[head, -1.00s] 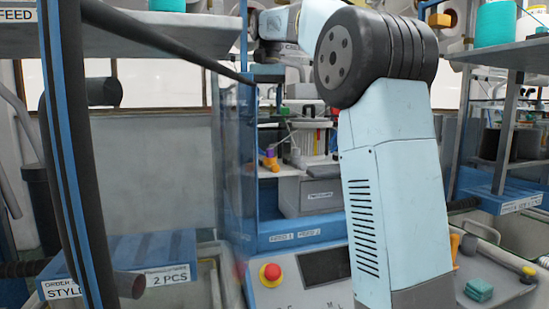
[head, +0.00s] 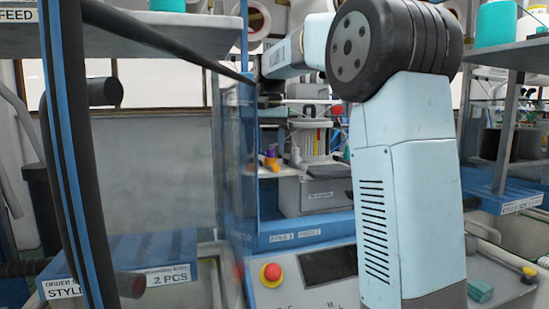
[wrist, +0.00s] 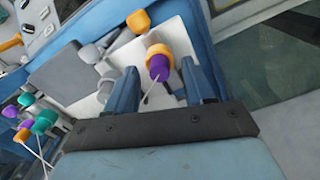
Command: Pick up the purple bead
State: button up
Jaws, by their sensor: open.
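A small purple bead (wrist: 158,67) shows in the wrist view against an orange cup-like piece (wrist: 157,50), with a thin pale line running from it toward my gripper. In the head view the purple bead (head: 270,153) sits at the top of a small orange stand (head: 271,164) on the machine's shelf. In the wrist view my gripper (wrist: 159,70) is open, with one blue finger on each side of the bead. I see no finger closed on it. Depth between bead and fingertips is hard to judge. My fingers are not clear in the head view.
In the wrist view another orange piece (wrist: 138,21) and grey knobs (wrist: 90,53) stand close by. Several coloured beads, including a purple one (wrist: 26,124), lie at the left. A blue frame post (head: 241,165) stands beside the shelf. A red button (head: 271,272) is below.

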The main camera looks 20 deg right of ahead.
jog(key=shift+f, duration=0.1)
grip_shut()
dwell(0.5)
